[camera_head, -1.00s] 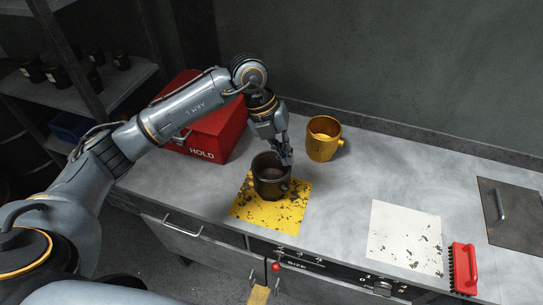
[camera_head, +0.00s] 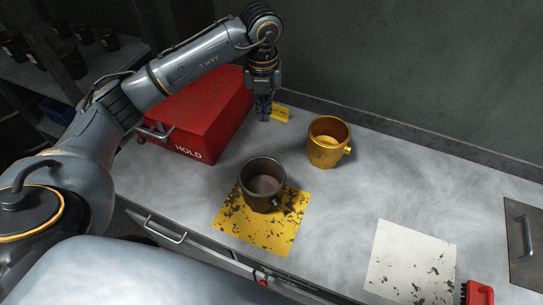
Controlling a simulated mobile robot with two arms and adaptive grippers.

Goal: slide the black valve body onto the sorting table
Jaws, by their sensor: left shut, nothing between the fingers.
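The black valve body (camera_head: 262,184) is a dark, cup-like part with a hollow top and a short stub at its lower right. It stands upright on the upper part of a worn yellow square (camera_head: 262,236) on the grey table (camera_head: 338,205). My left gripper (camera_head: 263,118) is shut and empty, pointing down behind the valve body and clear of it, beside the red box. My right gripper is not in view. Which surface is the sorting table, the frames do not label.
A yellow valve body (camera_head: 328,143) stands behind and right. A red HOLD box (camera_head: 203,115) is at the left, with a small yellow tag (camera_head: 281,114) near it. A worn white square (camera_head: 412,262), a red brush (camera_head: 478,293) and a handled metal plate (camera_head: 523,240) lie right.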

